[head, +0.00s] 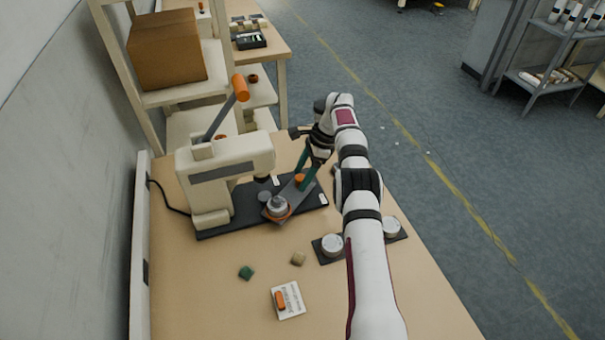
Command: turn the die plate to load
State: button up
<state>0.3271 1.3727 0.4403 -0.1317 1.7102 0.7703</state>
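A cream press (225,168) stands on a black base (240,226). A grey die plate (290,197) lies at its front, angled up and to the right across the base. A round metal die with a copper-coloured ring (277,208) sits at the plate's near end. An orange knob (299,179) stands toward its far end. My gripper (306,177) points down with its teal fingers at the knob. The fingers partly overlap the knob and plate, and I cannot tell whether they grip it. A small white label (323,199) is on the base at right.
The press lever ends in an orange handle (240,88). Two round white-topped pieces (332,243) (391,226) sit on dark pads beside my arm. The near left table is clear.

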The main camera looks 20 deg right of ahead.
jog(key=v, duration=0.2)
jog(key=a+v, duration=0.1)
jog(key=v, duration=0.2)
jog(key=shift+s+r, duration=0.15)
jog(key=shift+s, duration=0.05)
jog(key=s+d+r, duration=0.6)
jog(key=s+d, duration=0.1)
jog(key=shift+d, duration=0.4)
jog(key=s+a+f+m+t+y, duration=0.2)
jog(key=s+f+m+t, duration=0.4)
jog(key=m+t, duration=0.5)
jog(key=x, duration=1.7)
jog(key=shift+w+d+f, duration=0.1)
jog(key=shift+d, duration=0.15)
